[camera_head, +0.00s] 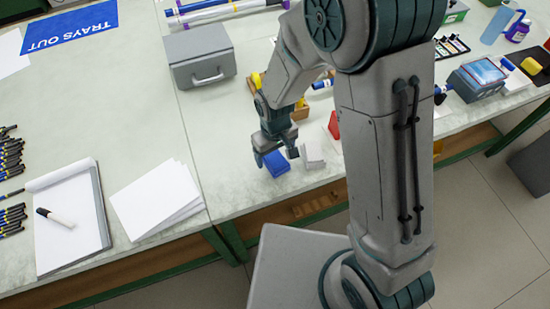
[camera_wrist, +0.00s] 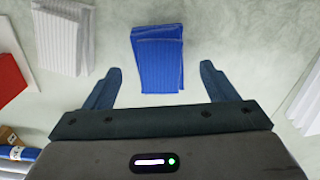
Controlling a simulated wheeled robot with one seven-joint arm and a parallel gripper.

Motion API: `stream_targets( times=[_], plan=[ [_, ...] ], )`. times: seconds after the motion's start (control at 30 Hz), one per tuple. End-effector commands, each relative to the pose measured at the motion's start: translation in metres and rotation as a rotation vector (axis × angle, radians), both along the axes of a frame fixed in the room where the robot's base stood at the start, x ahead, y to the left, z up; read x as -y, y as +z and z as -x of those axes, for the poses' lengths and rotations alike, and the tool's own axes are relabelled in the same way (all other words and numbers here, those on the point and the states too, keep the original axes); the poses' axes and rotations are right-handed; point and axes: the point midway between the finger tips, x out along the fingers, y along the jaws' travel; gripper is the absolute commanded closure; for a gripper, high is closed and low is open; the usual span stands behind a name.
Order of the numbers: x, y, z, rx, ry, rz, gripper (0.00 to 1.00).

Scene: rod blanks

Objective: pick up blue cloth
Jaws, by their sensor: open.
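The blue cloth (camera_wrist: 158,60) lies folded flat on the pale table, ahead of and between my two fingers in the wrist view. In the head view the blue cloth (camera_head: 276,163) shows near the table's front edge, partly beside my fingers. My gripper (camera_wrist: 158,88) is open and empty. In the head view my gripper (camera_head: 274,151) hangs low, just over the blue cloth. I cannot tell whether the fingertips touch the table.
A folded white cloth (camera_wrist: 63,38) lies close to the blue one, with a red item (camera_wrist: 10,75) beyond it. A grey box (camera_head: 200,58) stands behind. A paper stack (camera_head: 157,203) lies at left. Bare table shows around the blue cloth.

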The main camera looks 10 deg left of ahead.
Motion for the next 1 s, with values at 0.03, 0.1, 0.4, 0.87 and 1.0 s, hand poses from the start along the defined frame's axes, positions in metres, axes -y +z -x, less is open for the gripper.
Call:
stream_targets(
  times=[0.03,0.1,0.4,0.87,1.0],
  plan=[
    [0.001,-0.006,0.001,-0.004,0.0,0.003,0.21],
    [0.0,-0.013,0.0,-0.003,0.0,0.001,0.21],
    [0.0,-0.023,0.0,0.0,0.0,0.0,0.21],
    [0.0,-0.022,0.0,0.001,-0.001,-0.001,0.7],
    [0.0,-0.022,0.0,0.001,-0.001,-0.001,0.7]
  ],
)
